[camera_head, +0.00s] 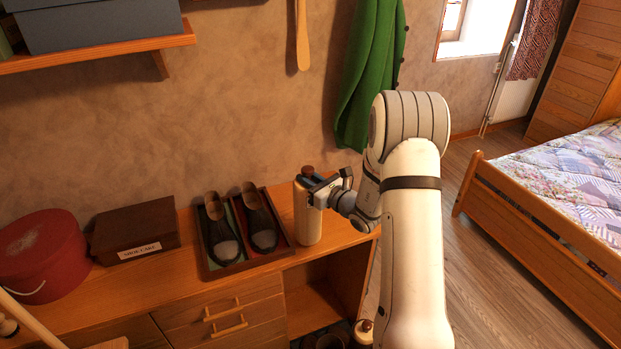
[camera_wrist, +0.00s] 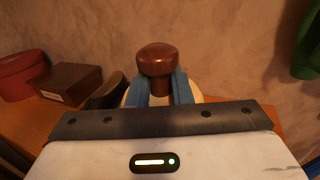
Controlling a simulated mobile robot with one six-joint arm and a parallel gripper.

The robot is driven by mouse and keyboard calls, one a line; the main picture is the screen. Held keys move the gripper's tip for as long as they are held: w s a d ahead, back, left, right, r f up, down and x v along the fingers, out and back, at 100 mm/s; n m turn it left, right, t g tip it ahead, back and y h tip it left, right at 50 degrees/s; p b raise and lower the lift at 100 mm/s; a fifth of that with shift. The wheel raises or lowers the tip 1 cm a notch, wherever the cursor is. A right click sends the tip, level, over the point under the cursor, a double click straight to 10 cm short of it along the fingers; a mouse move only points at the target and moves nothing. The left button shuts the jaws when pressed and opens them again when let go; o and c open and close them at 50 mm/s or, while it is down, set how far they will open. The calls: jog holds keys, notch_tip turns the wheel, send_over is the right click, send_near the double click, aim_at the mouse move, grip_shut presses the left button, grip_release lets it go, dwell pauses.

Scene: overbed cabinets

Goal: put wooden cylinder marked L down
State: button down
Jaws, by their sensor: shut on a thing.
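The wooden cylinder (camera_head: 309,222) is pale and upright, with a dark brown knob on top. It is at the right end of the wooden cabinet top (camera_head: 345,232), just right of the shoe tray. Its base appears at the level of the top, but I cannot tell whether it touches. My gripper (camera_head: 311,184) is shut on the cylinder's knob neck. In the wrist view the blue fingers (camera_wrist: 166,88) close around the neck below the brown knob (camera_wrist: 158,58). No letter L is visible on the cylinder.
A tray (camera_head: 243,266) with a pair of dark shoes stands left of the cylinder. Further left are a brown box (camera_head: 135,230) and a round red box (camera_head: 42,255). A green coat (camera_head: 368,80) hangs on the wall behind. A little bare top lies right of the cylinder.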

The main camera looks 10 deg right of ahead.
jog(key=shift+f, duration=0.2)
jog(key=c, duration=1.3)
grip_release()
jog(key=shift+r, duration=0.15)
